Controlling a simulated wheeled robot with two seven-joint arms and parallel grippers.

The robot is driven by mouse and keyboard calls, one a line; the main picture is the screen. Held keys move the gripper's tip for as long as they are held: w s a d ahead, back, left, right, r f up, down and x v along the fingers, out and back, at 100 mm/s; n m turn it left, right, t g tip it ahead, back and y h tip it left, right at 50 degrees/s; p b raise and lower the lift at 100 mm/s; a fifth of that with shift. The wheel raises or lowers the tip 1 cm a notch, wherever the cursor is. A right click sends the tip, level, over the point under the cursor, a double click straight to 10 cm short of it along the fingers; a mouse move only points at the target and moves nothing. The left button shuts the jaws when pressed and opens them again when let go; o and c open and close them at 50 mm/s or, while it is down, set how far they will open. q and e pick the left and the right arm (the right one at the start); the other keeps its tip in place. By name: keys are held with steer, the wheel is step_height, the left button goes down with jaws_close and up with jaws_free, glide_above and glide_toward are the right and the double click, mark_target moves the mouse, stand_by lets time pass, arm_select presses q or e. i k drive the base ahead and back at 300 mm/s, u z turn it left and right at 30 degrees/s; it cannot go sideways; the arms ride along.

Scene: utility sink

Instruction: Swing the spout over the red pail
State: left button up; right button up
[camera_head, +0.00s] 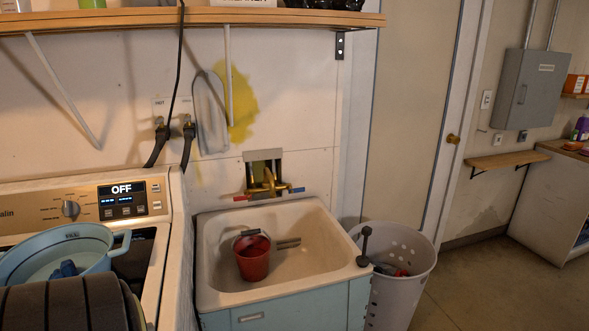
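The red pail (253,260) stands upright in the left part of the white sink basin (320,230), with its handle up at the rim. The brass faucet with its spout (268,182) sits in a wall recess above the back of the sink. It has a red lever on the left and a blue lever on the right. The spout is small here, and I cannot tell exactly where its tip points. It is behind and above the pail, apart from it. Neither of my grippers shows in this view.
A washing machine (158,250) with a blue pot (60,245) on it stands left of the sink. A perforated bin (405,280) stands to the right. A wooden shelf (200,17) runs overhead.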

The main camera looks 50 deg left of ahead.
mark_target(268, 175)
steer(key=u, duration=0.75)
steer(key=i, duration=1.15)
steer(key=u, duration=1.45)
steer(key=i, duration=0.2)
steer(key=u, duration=0.05)
